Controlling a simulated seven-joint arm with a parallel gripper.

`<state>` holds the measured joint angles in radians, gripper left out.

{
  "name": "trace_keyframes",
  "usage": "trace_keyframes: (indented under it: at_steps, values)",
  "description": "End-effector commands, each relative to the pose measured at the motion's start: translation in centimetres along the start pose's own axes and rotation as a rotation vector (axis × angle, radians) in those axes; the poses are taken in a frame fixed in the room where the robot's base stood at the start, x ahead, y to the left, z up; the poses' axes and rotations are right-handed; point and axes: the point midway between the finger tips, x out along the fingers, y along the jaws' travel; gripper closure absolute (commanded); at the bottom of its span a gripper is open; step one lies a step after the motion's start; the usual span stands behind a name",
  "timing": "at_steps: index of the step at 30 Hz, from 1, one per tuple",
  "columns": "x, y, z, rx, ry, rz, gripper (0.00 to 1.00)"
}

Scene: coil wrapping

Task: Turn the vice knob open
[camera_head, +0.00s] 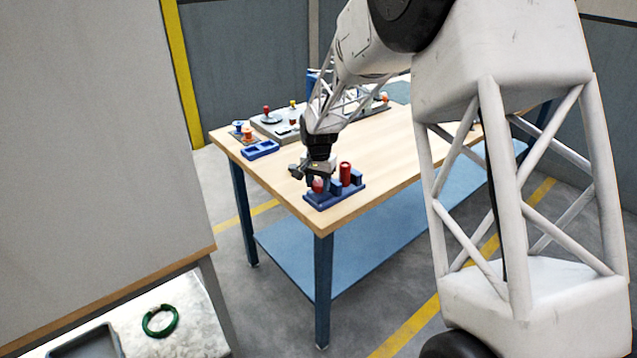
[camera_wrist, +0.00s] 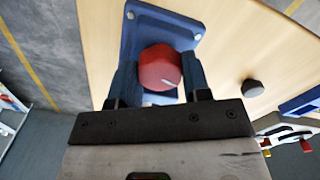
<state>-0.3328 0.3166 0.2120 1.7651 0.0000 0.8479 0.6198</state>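A blue fixture base (camera_head: 338,198) sits at the near corner of the wooden table. It carries a red knob (camera_head: 318,186) at its left and a taller red cylinder (camera_head: 345,173) at its right. My gripper (camera_head: 318,176) points down at the knob. In the wrist view the round red knob (camera_wrist: 160,68), with a short white mark on its face, shows between my two fingers (camera_wrist: 160,82). The fingers stand beside its left and right sides; whether they touch it is unclear. The blue base (camera_wrist: 160,22) shows behind the knob. The red cylinder cannot be made out there.
A blue tray (camera_head: 260,149) and a grey board (camera_head: 275,124) with small red and yellow parts stand farther back on the table. A dark round piece (camera_wrist: 252,88) shows to the right in the wrist view. A green coil (camera_head: 160,321) lies on another surface at lower left.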

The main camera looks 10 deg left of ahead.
Motion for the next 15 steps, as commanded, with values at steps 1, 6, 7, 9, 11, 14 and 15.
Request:
trace_keyframes:
  at_steps: [1, 6, 7, 9, 11, 14, 15]
  values:
    - [-0.01, 0.0, 0.0, 0.0, 0.0, 0.0, 0.66]
    - [-0.01, 0.0, 0.0, -0.001, 0.0, 0.0, 0.8]
    - [-0.02, 0.0, 0.0, -0.003, 0.0, 0.0, 0.8]
    - [-0.02, 0.0, 0.0, -0.014, 0.0, 0.0, 0.8]
    - [-0.03, 0.0, 0.0, -0.034, 0.0, 0.0, 0.8]
    - [-0.07, 0.01, 0.02, -0.084, 0.0, 0.0, 0.8]
    - [-0.06, 0.02, 0.03, -0.11, 0.0, 0.0, 0.8]
